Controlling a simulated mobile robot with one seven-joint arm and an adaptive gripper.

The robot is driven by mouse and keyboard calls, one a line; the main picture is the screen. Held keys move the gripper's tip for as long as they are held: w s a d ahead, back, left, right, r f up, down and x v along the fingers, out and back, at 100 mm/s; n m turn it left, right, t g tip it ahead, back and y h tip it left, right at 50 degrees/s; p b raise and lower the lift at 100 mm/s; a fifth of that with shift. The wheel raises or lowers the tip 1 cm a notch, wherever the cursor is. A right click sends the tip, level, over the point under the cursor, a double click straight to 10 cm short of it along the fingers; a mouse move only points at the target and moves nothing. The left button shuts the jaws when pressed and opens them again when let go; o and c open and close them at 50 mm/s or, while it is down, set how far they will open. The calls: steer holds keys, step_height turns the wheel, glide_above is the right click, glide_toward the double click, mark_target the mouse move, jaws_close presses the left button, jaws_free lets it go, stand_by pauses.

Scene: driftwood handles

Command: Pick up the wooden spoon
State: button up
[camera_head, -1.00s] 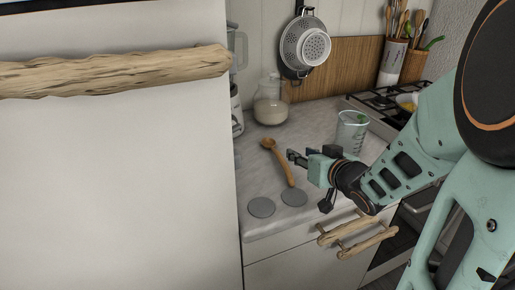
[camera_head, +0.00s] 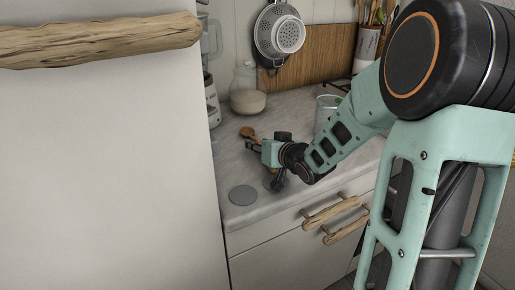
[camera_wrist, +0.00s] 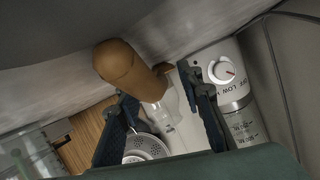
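The wooden spoon (camera_head: 248,132) lies on the grey countertop in the head view. Its rounded end shows beyond my gripper (camera_head: 252,146), and my gripper and wrist hide most of its handle. In the wrist view a brown wooden part of the spoon (camera_wrist: 128,68) lies across the upper middle, close to the fingertips. My gripper (camera_wrist: 158,90) is open, with a wide gap between its two dark fingers. The spoon's narrower part shows in line with this gap. I cannot tell whether a finger touches it.
A tall white cabinet (camera_head: 100,160) stands close on the left. A glass jar (camera_head: 247,95) and a clear measuring cup (camera_head: 326,108) stand behind on the counter. A grey disc (camera_head: 242,195) lies at the front, near drawers with driftwood handles (camera_head: 330,210).

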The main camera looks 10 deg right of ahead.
mark_target(259, 141)
steer(key=shift+w, duration=0.25)
jaws_close()
steer(key=shift+r, duration=0.45)
step_height(259, 141, up, 3)
steer(key=shift+f+p, duration=0.2)
steer(key=shift+p, duration=0.6)
steer(key=s+d+r+p, duration=0.6)
steer(key=s+r, duration=0.3)
steer(key=s, duration=0.3)
steer(key=shift+s+d+r+p, duration=0.2)
steer(key=shift+s+p, duration=0.1)
steer(key=shift+p, duration=0.3)
